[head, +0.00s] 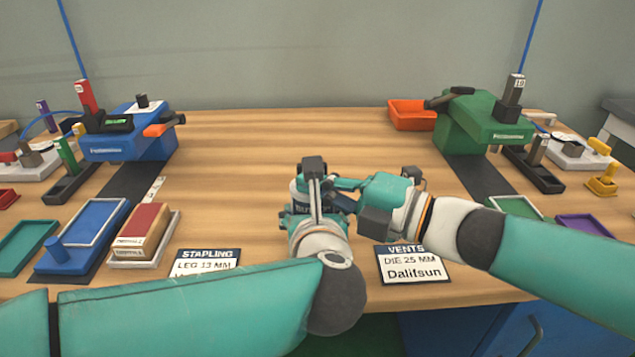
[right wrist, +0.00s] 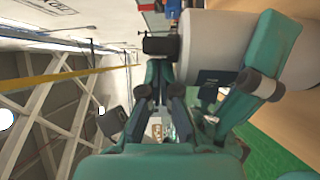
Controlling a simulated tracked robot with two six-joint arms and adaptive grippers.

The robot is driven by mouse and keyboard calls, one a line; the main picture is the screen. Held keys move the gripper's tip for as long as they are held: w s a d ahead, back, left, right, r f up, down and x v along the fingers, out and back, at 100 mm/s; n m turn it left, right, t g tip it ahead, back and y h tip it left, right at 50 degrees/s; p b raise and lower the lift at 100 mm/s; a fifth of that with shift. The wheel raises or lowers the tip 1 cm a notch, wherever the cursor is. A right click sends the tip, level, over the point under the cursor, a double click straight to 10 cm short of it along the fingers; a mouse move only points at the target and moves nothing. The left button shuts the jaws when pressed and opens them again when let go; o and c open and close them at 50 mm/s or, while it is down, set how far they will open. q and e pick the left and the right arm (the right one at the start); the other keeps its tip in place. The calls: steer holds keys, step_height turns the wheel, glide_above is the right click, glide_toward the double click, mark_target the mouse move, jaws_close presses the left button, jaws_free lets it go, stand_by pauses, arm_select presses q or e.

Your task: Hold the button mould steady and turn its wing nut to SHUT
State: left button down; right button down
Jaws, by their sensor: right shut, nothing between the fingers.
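The button mould (head: 300,187) stands mid-table and is mostly hidden by my grippers. In the right wrist view it appears to be the large pale cylinder (right wrist: 208,42) with a dark label. My left gripper (head: 312,192) is around it, with a teal finger against its side, and appears shut on it. My right gripper (head: 338,192) reaches in from the right, close beside the mould's upper part. It is shut and empty; its fingers fill the middle of the right wrist view (right wrist: 161,92). I cannot make out the wing nut or its setting clearly.
A blue press (head: 125,140) stands at the left and a green press (head: 480,128) at the right. An orange bin (head: 411,114) is at the back. A STAPLING card (head: 206,262) and a VENTS card (head: 412,264) lie near the front edge. The table behind the mould is clear.

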arm_select(q)
steer(key=shift+f, duration=0.1)
arm_select(e)
steer(key=shift+d, duration=0.1)
stand_by(0.3)
arm_select(q)
steer(key=shift+a, duration=0.1)
arm_select(e)
steer(key=v, duration=1.2)
steer(key=shift+f, duration=0.15)
arm_select(q)
steer(key=shift+c, duration=0.7)
jaws_free()
steer(key=shift+w, duration=0.1)
steer(key=shift+o, duration=0.4)
